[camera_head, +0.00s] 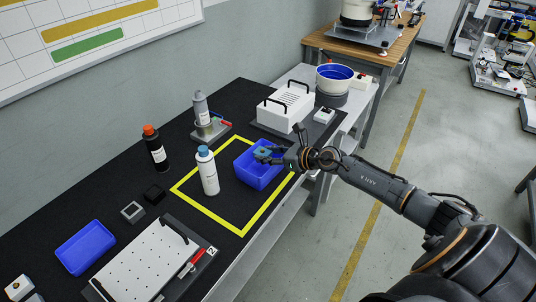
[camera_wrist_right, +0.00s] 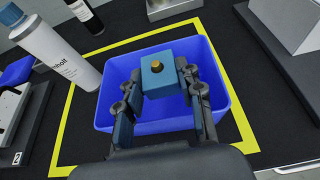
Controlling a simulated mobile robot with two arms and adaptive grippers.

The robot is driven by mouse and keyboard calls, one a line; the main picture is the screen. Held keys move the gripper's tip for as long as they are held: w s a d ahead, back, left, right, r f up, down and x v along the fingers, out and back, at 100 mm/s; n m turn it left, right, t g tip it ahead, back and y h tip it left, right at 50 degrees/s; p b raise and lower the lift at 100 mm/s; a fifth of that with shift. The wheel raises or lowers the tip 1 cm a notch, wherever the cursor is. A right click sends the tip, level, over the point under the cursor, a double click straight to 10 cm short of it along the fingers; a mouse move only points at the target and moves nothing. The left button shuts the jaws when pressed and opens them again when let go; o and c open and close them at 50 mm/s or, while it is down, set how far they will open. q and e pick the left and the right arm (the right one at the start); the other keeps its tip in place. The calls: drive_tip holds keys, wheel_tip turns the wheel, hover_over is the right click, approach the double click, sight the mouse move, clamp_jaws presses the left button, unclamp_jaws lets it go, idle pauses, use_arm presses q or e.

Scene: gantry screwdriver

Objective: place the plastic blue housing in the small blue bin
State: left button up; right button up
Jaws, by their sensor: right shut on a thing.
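My right gripper (camera_head: 268,153) is over the small blue bin (camera_head: 243,165) inside the yellow square on the black mat. In the right wrist view its fingers (camera_wrist_right: 163,96) are shut on the blue housing (camera_wrist_right: 157,79), a boxy blue piece with a brass-coloured knob on top. The housing shows over the inside of the blue bin (camera_wrist_right: 215,75); whether it touches the bin floor I cannot tell. In the head view the housing (camera_head: 262,151) is small and partly covered by the gripper. My left gripper is not in view.
A white bottle with a blue cap (camera_head: 208,174) stands just left of the bin. A black bottle with an orange cap (camera_head: 155,150) is farther left. A second blue tray (camera_head: 86,247) lies front left. A white box with handles (camera_head: 286,108) stands behind the bin.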

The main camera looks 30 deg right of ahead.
drive_tip(key=shift+f, duration=0.25)
drive_tip(key=o, duration=1.2)
drive_tip(key=shift+r, duration=0.1)
drive_tip(key=shift+r, duration=0.3)
drive_tip(key=shift+r+p, duration=0.4)
drive_tip(key=shift+p, duration=0.15)
drive_tip(key=b+v, duration=0.1)
drive_tip(key=v, duration=1.1)
